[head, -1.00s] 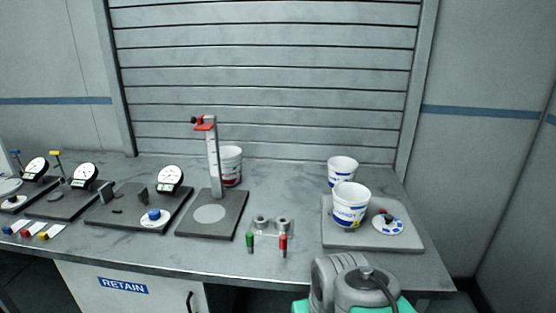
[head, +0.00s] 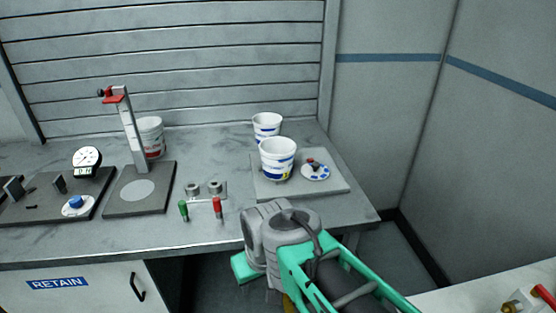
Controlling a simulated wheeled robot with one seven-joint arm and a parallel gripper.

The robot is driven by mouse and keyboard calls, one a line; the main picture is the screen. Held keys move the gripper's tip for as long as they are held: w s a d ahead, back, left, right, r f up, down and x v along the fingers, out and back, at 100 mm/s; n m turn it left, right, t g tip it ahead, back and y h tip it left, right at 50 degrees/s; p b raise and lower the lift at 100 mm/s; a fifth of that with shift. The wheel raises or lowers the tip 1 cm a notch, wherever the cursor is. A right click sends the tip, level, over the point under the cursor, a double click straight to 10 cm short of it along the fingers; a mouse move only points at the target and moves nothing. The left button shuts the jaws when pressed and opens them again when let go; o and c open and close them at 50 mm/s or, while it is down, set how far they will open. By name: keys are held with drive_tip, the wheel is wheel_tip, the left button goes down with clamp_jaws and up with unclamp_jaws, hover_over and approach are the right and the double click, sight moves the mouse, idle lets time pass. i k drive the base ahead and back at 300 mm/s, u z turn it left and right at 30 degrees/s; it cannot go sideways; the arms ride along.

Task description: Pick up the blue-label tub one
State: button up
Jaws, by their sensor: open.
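A white tub with a blue label (head: 278,158) stands upright on a grey slab (head: 330,184) at the right part of the bench. A small yellow mark shows low on its label. A second white tub with blue marking (head: 267,122) stands behind it, its lower part partly hidden. A third white tub, with a red label (head: 153,140), stands farther left behind the height stand. My grey and green arm shows in front of the bench, but its gripper jaws cannot be made out.
A white disc with blue spots (head: 316,173) lies on the slab, right of the front tub. A height stand (head: 131,135) with a red clamp is to the left. Green (head: 183,211) and red (head: 217,207) handled pieces stand near the front edge. A wall closes the right side.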

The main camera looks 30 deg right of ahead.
sight(277, 152)
drive_tip(key=u, duration=1.15)
drive_tip(key=i, duration=0.8)
drive_tip(key=z, duration=0.2)
